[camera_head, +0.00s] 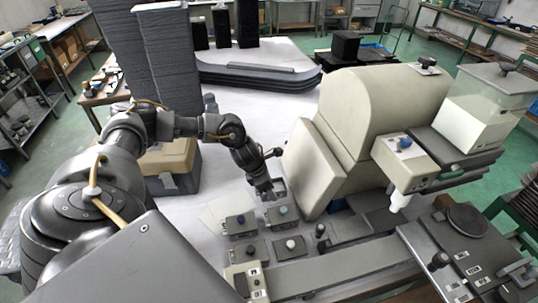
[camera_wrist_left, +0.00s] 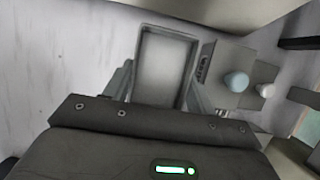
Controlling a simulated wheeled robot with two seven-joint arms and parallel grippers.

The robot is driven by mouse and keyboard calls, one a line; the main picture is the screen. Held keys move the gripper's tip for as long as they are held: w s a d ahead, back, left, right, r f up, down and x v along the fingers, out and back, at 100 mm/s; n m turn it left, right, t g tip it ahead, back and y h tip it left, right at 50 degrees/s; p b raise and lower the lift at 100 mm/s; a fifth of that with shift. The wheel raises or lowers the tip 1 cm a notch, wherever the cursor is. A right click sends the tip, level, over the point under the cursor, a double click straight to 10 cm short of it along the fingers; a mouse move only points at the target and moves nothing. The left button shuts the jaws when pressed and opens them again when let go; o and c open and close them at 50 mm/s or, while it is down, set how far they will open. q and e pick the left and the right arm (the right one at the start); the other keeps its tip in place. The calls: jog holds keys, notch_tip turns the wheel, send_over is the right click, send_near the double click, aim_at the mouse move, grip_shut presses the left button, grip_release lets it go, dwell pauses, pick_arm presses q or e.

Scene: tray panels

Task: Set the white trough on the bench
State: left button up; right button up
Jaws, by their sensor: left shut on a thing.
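The white trough (camera_wrist_left: 163,65) is a small, shallow rectangular tray, looking pale grey here. Its open side faces the left wrist camera. My left gripper (camera_head: 266,187) is shut on it, with one finger at each long side in the wrist view. In the head view the trough (camera_head: 279,186) is a small pale patch, partly hidden by the gripper. The white bench (camera_head: 235,165) lies below and around the gripper. I cannot tell whether the trough touches it. My right gripper is not in view.
A large beige machine (camera_head: 385,105) stands close to the right of the gripper. Button boxes (camera_head: 238,223) sit just in front of it. A beige and grey box (camera_head: 170,160) and dark stacked trays (camera_head: 165,60) stand to the left. Bare bench shows at left in the wrist view.

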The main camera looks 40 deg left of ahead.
pick_arm(q)
jog(key=shift+w+a+f, duration=0.15)
jog(key=shift+f, duration=0.05)
notch_tip(320, 180, down, 3)
jog(key=shift+a+f+p, duration=0.1)
jog(key=shift+f+p, duration=0.05)
jog(key=shift+p, duration=0.6)
jog(key=o, duration=1.2)
jog(key=shift+f, duration=0.1)
jog(key=shift+c, duration=0.2)
